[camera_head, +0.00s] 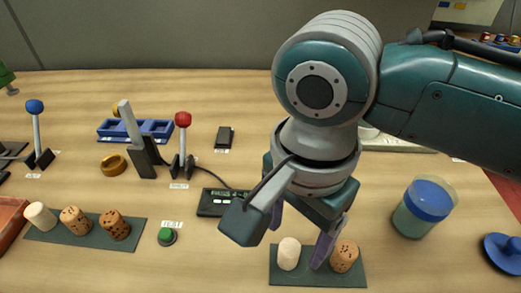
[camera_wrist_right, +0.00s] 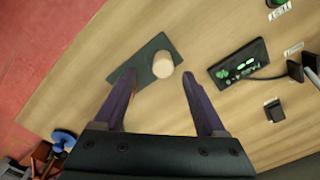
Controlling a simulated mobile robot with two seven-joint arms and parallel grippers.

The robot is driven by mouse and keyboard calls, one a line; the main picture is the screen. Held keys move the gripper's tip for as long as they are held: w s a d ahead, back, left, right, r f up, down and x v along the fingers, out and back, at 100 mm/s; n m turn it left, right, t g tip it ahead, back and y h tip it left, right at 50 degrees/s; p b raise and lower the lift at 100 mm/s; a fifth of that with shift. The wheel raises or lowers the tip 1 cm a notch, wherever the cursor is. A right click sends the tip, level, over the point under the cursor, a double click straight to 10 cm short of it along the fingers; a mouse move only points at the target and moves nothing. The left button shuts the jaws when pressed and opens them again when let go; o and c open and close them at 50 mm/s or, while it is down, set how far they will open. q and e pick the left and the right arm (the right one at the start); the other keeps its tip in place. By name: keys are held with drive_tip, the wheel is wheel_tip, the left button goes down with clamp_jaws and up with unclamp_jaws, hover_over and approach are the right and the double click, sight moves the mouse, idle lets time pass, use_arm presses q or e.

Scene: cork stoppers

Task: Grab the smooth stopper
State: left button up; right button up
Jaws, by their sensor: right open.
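A smooth pale stopper (camera_head: 289,253) stands on a dark green mat (camera_head: 305,279) at the front, left of a speckled brown stopper (camera_head: 345,257). My right gripper (camera_head: 300,232) is open above this mat and points down. In the right wrist view the smooth stopper (camera_wrist_right: 162,66) shows beyond the gap between the open fingertips (camera_wrist_right: 158,77), with nothing held. The speckled stopper is mostly hidden there behind a finger. On another mat (camera_head: 85,246) at left stand another smooth pale stopper (camera_head: 40,216) and two speckled stoppers (camera_head: 74,219) (camera_head: 115,225). My left gripper is not in view.
A jar with a blue band (camera_head: 427,205) stands right of the mat. A black display box (camera_head: 217,203) and a green button (camera_head: 167,236) lie to its left. Levers with blue (camera_head: 35,106) and red (camera_head: 183,119) knobs stand farther back. Wood is clear around the button.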

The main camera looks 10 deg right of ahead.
sight(291, 247)
wheel_tip(291, 247, down, 5)
drive_tip(key=shift+w+a+f+b, duration=0.1)
drive_tip(key=shift+w+b, duration=0.05)
drive_tip(key=shift+b, duration=0.5)
clamp_jaws()
